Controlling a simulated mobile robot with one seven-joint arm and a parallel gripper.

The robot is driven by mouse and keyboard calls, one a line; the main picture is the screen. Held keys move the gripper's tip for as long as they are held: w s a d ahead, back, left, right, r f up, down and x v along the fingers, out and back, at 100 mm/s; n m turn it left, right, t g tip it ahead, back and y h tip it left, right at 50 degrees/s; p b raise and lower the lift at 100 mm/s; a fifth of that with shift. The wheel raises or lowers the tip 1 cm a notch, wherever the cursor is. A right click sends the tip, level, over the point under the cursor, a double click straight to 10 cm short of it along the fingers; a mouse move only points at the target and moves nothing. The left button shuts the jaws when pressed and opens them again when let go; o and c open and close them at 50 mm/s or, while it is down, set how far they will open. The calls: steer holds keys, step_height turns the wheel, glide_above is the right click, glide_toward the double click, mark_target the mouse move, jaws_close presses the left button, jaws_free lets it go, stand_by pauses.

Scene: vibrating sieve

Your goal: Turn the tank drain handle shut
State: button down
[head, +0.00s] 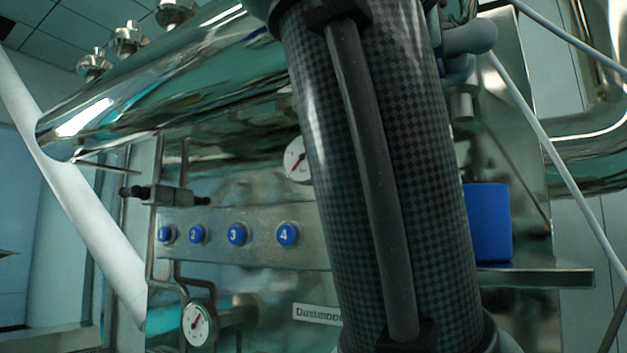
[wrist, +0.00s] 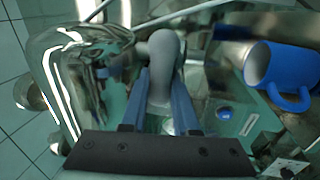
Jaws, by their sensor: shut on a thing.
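The drain handle is a smooth grey rounded lever (wrist: 161,62) in the wrist view. My gripper (wrist: 162,78) has its two blue-grey fingers on either side of it and is shut on it. In the head view a grey rounded piece (head: 470,38), which looks like the same handle, shows at upper right beside my dark arm. My gripper is hidden there behind the arm. The shiny steel tank (head: 150,95) lies across the upper left of the head view. The handle's pivot is hard to make out.
A blue mug (head: 490,222) stands on a steel shelf (head: 535,277) right of my arm; it shows close to the gripper's right in the wrist view (wrist: 290,65). Blue numbered buttons (head: 237,234), a pressure gauge (head: 197,323) and thin pipes lie left of the arm. A white cable (head: 555,150) hangs at right.

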steer(key=shift+n, duration=0.3)
steer(key=c, duration=0.7)
jaws_free()
steer(key=shift+b+v, duration=3.55)
steer(key=shift+v, duration=3)
steer(key=shift+w, duration=0.1)
